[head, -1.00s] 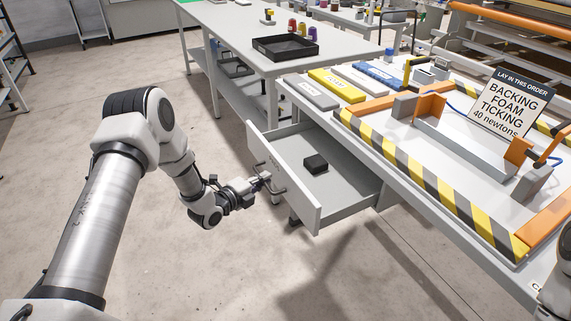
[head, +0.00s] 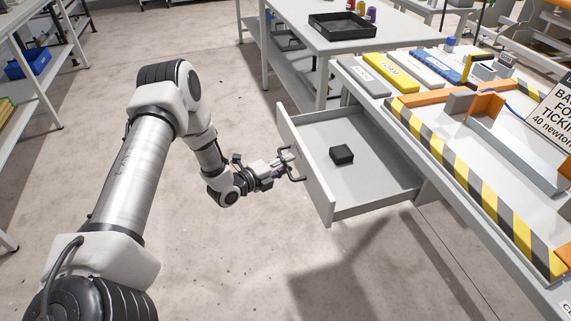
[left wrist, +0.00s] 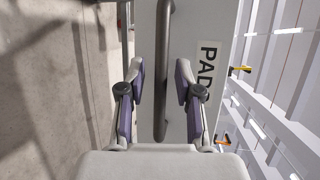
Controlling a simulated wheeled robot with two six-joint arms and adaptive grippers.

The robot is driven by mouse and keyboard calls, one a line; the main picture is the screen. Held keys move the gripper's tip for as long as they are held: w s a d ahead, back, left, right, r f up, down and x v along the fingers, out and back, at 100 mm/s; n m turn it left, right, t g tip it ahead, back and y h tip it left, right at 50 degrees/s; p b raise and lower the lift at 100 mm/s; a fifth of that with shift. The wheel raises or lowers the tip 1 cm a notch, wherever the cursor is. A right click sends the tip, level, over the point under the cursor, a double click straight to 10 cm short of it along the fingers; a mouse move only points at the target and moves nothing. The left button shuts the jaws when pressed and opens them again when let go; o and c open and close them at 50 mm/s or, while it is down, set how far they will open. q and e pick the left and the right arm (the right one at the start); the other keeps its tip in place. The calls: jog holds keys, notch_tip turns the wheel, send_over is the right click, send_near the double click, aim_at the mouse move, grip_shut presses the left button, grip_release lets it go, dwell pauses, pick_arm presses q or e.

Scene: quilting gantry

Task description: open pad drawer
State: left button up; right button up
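The pad drawer (head: 310,165) is a grey drawer under the bench, pulled well out, with its inside showing. A small black block (head: 341,154) lies in it. Its dark bar handle (head: 293,168) is on the front panel. My left gripper (head: 284,162) is at this handle. In the left wrist view, the handle (left wrist: 163,75) runs between the two fingers of the left gripper (left wrist: 159,85), with a gap on each side, so the gripper looks open around it. The label "PAD" (left wrist: 207,65) shows on the drawer front, partly cut off by a finger. My right gripper is out of view.
The grey bench (head: 480,262) with black-and-yellow edging stands at the right. A side table (head: 300,32) with a black tray (head: 342,25) is behind the drawer. Shelving (head: 48,75) stands at the far left. The floor in front of the drawer is clear.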

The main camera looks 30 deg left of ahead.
pick_arm(q)
jog(key=v, duration=1.2)
dwell(0.4)
